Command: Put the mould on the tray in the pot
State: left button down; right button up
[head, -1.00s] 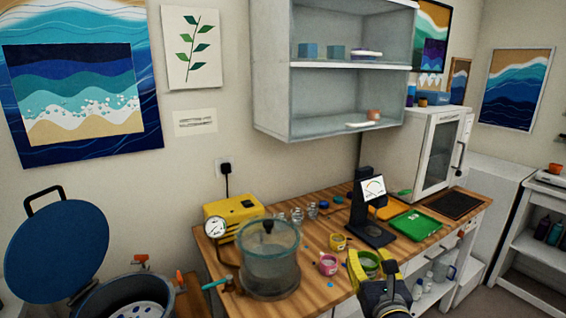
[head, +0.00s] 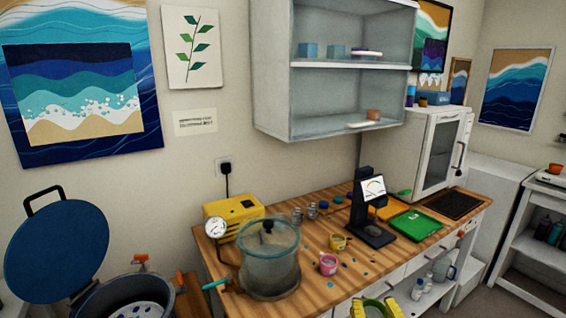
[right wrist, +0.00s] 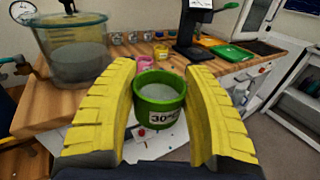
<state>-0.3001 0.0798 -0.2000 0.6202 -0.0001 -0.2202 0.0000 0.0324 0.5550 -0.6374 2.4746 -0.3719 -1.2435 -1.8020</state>
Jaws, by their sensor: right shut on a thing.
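My right gripper (head: 374,309) is at the bottom edge of the head view, in front of the bench. It is shut on a green cup-shaped mould (right wrist: 160,112) with a white label reading "30" and pale grey contents. In the right wrist view the mould is upright between the yellow fingers. The pot (head: 92,304) stands at the lower left of the head view, cut off by the frame. Its blue lid (head: 57,252) is swung open to the left. The white tray (head: 140,309) with dark blue holes shows inside the pot. My left gripper is not in view.
A clear vacuum chamber (head: 270,262) stands on the wooden bench between the pot and my right gripper. A yellow pump (head: 233,216) is behind it. A pink cup (head: 328,264), a yellow cup (head: 338,242) and a black scale (head: 371,234) stand farther right.

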jog(key=s+f, duration=0.4)
jog(key=w+d+r+y, duration=0.1)
jog(key=w+r, duration=0.5)
jog(key=w, duration=0.3)
jog(key=w+d+r+n, duration=0.1)
jog(key=w+r, duration=0.5)
jog(key=w, duration=0.4)
jog(key=w+d+r+y, duration=0.1)
jog(key=w+r, duration=0.6)
jog(key=w, duration=0.2)
jog(key=shift+n+y, duration=0.6)
jog(key=shift+y, duration=0.1)
jog(key=w+f, duration=0.1)
jog(key=f, duration=0.7)
jog(key=w+f, duration=0.1)
jog(key=f, duration=0.8)
jog(key=w+d+f, duration=0.1)
jog(key=f, duration=0.7)
jog(key=shift+d+f, duration=0.1)
jog(key=shift+f, duration=0.1)
jog(key=shift+f, duration=0.1)
jog(key=o, duration=1.3)
